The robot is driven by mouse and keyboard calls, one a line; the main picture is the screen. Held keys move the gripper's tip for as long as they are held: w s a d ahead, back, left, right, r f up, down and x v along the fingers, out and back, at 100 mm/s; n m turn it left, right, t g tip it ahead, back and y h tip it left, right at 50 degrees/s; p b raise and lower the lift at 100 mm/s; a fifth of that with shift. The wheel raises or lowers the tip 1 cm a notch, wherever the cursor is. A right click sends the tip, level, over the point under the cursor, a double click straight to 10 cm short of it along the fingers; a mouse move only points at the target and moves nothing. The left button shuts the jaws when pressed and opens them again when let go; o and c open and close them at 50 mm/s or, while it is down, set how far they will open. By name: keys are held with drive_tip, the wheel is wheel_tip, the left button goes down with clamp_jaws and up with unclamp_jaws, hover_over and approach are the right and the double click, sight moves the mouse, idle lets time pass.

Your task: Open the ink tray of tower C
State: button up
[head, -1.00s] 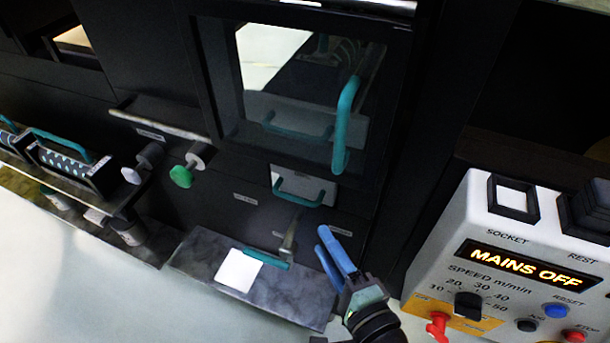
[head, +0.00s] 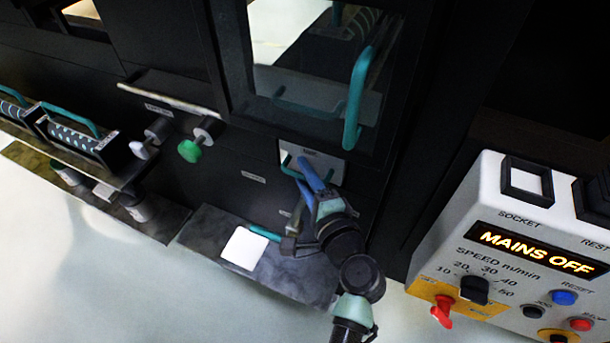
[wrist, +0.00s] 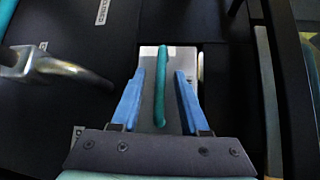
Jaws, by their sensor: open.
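The tray front is a pale plate (head: 325,165) low on the dark tower, below the glazed door. Its teal bar handle (wrist: 161,90) shows in the wrist view, in front of the same plate (wrist: 148,62). My gripper (head: 308,178) is open at the plate in the head view and hides much of the handle. In the wrist view, the blue fingers of my gripper (wrist: 160,80) lie on either side of the handle, with gaps on both sides. I cannot tell how deep the handle sits between them. The tray front appears flush with the tower.
A grey metal lever (wrist: 45,66) stands left of my gripper. The glazed door's tall teal handle (head: 357,95) is above it. A green knob (head: 189,150) sits left. A control box reading MAINS OFF (head: 525,250) stands right. A white sheet (head: 244,248) lies on the step.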

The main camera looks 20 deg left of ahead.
clamp_jaws()
idle(1.4)
